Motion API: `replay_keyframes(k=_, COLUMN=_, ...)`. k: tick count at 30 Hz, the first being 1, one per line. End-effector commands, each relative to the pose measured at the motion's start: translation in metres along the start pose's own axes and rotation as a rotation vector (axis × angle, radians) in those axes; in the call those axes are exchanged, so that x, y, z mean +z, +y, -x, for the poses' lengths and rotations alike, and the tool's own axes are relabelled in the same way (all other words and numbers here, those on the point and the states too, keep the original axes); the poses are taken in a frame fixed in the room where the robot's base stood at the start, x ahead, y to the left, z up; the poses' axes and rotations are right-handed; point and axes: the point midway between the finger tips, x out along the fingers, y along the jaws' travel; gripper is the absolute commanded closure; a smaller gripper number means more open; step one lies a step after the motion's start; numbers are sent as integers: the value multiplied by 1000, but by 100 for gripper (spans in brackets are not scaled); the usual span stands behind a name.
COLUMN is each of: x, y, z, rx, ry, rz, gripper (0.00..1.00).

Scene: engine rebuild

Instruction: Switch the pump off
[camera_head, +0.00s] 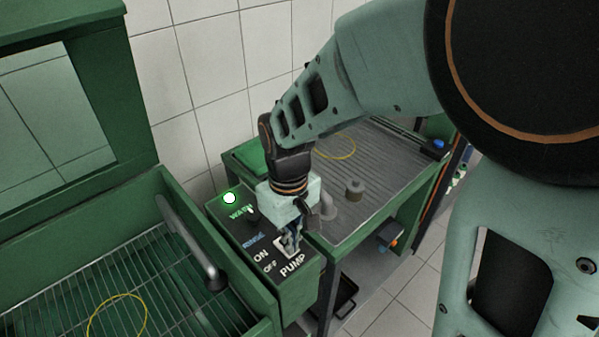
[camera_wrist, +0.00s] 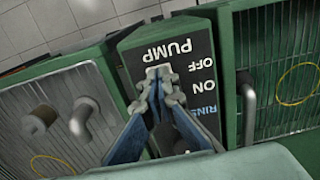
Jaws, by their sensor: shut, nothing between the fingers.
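The green control box (camera_head: 262,262) has a dark top panel lettered WASH, RINSE, ON, OFF and PUMP. It also shows in the wrist view (camera_wrist: 201,50). My gripper (camera_head: 291,250) points down at the panel beside the ON, OFF and PUMP lettering, and its fingers are closed together and empty. In the wrist view the fingertips (camera_wrist: 160,76) sit just below the word PUMP, left of OFF. A pale switch plate (camera_head: 280,243) shows partly behind the fingers. The pump switch lever is hidden by them, so I cannot tell its position or whether they touch it.
A lit lamp (camera_head: 229,198) is on the panel by WASH. Left stands a green washer basin (camera_head: 172,262) with a wire rack, a yellow ring (camera_head: 118,318) and a grey pipe (camera_head: 192,243). Right is a ribbed tray table (camera_head: 385,170) with another yellow ring and a small cylindrical part (camera_head: 354,190).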

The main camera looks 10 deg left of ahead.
Motion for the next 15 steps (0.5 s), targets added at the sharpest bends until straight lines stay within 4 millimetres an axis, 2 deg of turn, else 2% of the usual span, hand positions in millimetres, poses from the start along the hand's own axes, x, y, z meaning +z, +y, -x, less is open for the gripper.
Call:
replay_keyframes(k=8, x=0, y=0, z=0, rx=0, ry=0, rz=0, gripper=100)
replay_keyframes(k=15, x=0, y=0, z=18, rx=0, ry=1, rz=0, gripper=100)
